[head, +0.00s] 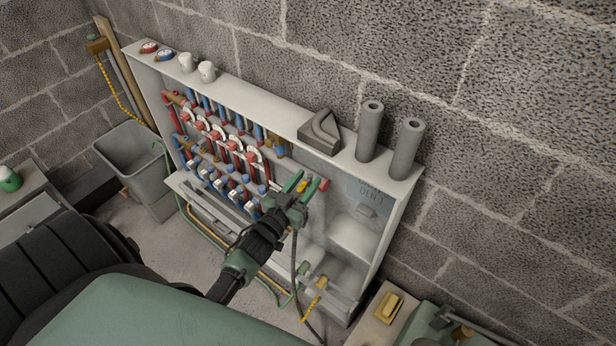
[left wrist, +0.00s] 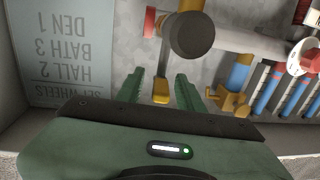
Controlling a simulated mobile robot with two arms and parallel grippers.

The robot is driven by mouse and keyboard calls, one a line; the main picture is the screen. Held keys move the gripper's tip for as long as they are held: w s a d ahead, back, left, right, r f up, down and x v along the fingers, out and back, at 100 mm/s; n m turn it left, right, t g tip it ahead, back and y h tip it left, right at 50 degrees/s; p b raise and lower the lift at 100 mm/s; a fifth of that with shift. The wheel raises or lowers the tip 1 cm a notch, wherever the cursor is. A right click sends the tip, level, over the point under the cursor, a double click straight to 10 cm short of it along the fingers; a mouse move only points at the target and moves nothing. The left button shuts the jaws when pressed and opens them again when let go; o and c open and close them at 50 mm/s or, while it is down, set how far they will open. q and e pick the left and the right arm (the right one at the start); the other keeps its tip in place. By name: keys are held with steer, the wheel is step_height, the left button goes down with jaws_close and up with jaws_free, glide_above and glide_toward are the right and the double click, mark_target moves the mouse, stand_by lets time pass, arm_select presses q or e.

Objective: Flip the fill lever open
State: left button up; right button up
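A small yellow lever (left wrist: 161,90) shows in the left wrist view, pointing down below a round grey-brown fitting (left wrist: 192,36) on a pale pipe. I take it to be the fill lever; in the head view it is a yellow spot (head: 302,186) at the manifold's right end. My left gripper (left wrist: 160,92) is open, with one green finger on each side of the lever and a visible gap to both. In the head view my left gripper (head: 299,187) reaches into the cabinet there. The lever's far end is partly hidden by the fitting.
The open wall cabinet (head: 262,108) holds red and blue manifold valves (head: 215,135). A lettered sign (left wrist: 70,55) is beside the lever. Two grey tubes (head: 369,130) and a grey block (head: 320,130) stand on top. A grey bin (head: 135,165) stands left.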

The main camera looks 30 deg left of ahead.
arm_select(q)
steer(key=shift+w, duration=0.55)
jaws_close()
steer(key=shift+a+r+m+h, duration=0.1)
steer(key=shift+m+h, duration=0.2)
steer(key=shift+h, duration=0.2)
steer(key=shift+a+m+h, duration=0.1)
steer(key=shift+m+h, duration=0.3)
steer(key=shift+h, duration=0.2)
arm_select(e)
steer(key=shift+w+a+r, duration=0.15)
steer(key=shift+w, duration=0.3)
steer(key=shift+w+a+r, duration=0.1)
steer(key=shift+w+r, duration=0.05)
steer(key=shift+w, duration=0.25)
arm_select(q)
jaws_free()
